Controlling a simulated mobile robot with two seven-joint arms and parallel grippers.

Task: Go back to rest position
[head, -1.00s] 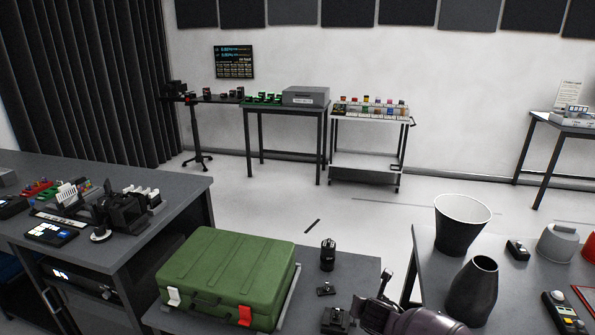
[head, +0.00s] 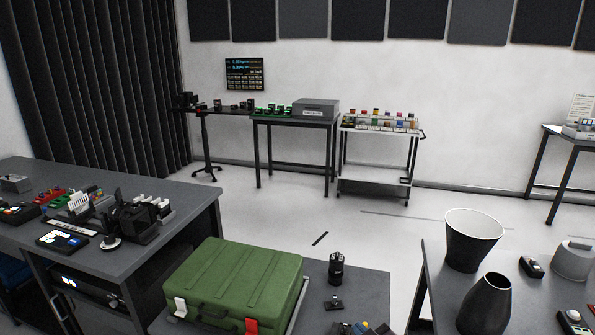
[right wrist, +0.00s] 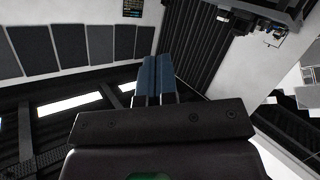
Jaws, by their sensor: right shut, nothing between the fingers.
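My right gripper (right wrist: 158,82) shows in the right wrist view. Its two blue fingers lie side by side, shut, with nothing between them. Beyond the fingers are dark curtain, wall panels and pale wall, and no object touches them. In the head view I cannot clearly make out the right gripper. My left gripper is in neither view.
A green case (head: 235,280) lies on a low grey table in front. A dark bench (head: 170,195) with devices stands left. A grey table at right holds a white-lined cup (head: 470,250) and a dark vase (head: 487,303). The floor (head: 290,220) beyond is clear.

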